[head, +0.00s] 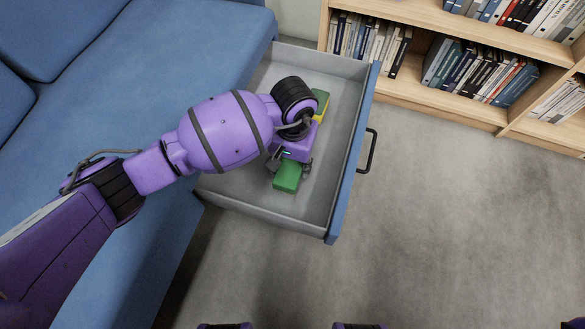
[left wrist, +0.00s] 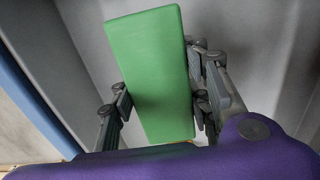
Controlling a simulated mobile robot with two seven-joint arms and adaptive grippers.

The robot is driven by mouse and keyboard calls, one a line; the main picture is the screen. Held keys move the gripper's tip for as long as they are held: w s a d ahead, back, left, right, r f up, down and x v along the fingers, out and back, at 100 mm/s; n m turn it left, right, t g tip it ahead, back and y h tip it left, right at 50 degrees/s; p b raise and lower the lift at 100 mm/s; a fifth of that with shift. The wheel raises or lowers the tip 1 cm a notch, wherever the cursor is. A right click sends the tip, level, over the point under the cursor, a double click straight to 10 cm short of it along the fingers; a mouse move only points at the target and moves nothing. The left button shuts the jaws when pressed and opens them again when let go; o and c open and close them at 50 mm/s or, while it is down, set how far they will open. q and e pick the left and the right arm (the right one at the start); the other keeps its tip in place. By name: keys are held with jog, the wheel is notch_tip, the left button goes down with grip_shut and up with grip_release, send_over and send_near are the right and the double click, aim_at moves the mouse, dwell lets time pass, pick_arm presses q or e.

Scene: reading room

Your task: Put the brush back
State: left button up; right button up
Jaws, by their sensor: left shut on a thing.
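The brush (head: 287,176) shows as a plain green block at the lower side of my left gripper (head: 291,162), inside the open drawer (head: 345,172). In the left wrist view the long green block of the brush (left wrist: 150,70) lies between the two grey fingers of my left gripper (left wrist: 160,108), which is shut on it. A green and yellow part (head: 320,103) shows beyond the gripper; I cannot tell whether it belongs to the same brush. The gripper hides the middle. My right gripper is not in view.
The drawer has grey walls, a blue front and a dark handle (head: 368,151). A blue sofa (head: 120,75) stands along its left. A wooden bookshelf (head: 400,92) with books is at the back right. The grey floor (head: 450,220) at the right is clear.

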aim_at(292, 170)
pick_arm(q)
jog(key=shift+w+f, duration=0.25)
jog(key=shift+f, duration=0.05)
jog(key=shift+w+f+b, duration=0.2)
jog(key=shift+f+b, duration=0.65)
jog(key=shift+f, duration=0.75)
jog(key=shift+f, duration=0.15)
jog(key=o, duration=1.3)
jog(key=shift+o, duration=0.2)
